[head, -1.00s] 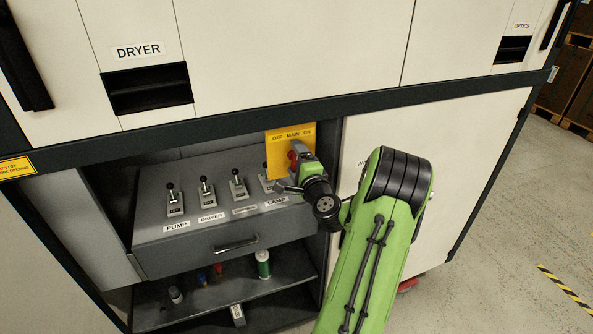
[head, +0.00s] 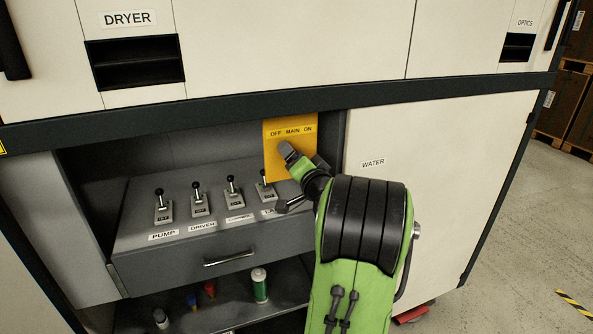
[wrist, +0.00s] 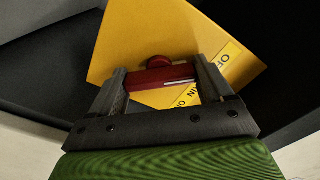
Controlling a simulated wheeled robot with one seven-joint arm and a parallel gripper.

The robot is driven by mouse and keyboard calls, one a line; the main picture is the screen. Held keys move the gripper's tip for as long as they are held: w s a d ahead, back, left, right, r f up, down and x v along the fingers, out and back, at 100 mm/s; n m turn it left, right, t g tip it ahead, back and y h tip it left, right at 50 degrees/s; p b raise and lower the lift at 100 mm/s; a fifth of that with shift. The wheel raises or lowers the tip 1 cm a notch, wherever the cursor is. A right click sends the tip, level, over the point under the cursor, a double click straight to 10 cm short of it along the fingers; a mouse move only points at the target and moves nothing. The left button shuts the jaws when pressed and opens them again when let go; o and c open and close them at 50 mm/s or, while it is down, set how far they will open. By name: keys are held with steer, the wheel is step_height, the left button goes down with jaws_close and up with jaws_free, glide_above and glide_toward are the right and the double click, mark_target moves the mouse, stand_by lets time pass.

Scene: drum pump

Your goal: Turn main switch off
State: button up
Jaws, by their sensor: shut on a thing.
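The yellow main switch plate (head: 290,130), marked OFF, MAIN and ON, is at the right end of the open recess in the head view. It fills the upper middle of the wrist view (wrist: 150,35). The red switch handle (wrist: 160,77) lies between my fingers in the wrist view. A pale streak shows along it. My gripper (head: 288,153) is at the front of the plate, shut on the handle, with a finger on each end. In the head view my gripper and arm hide the handle, so its pointing direction is unclear there.
A grey console with several black-knobbed levers (head: 198,198) stands left of my gripper, the rightmost close to it. Below are a drawer handle (head: 229,257) and a shelf with a green-and-white can (head: 260,285). The white WATER door (head: 430,170) is at right.

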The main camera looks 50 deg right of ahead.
steer(key=shift+f+n+b, duration=0.1)
steer(key=shift+n+b, duration=0.35)
steer(key=shift+n, duration=0.05)
steer(key=o, duration=1)
steer(key=shift+c, duration=0.2)
steer(key=b+v, duration=0.2)
steer(key=v, duration=1.4)
steer(key=shift+b, duration=0.4)
steer(key=shift+w, duration=0.15)
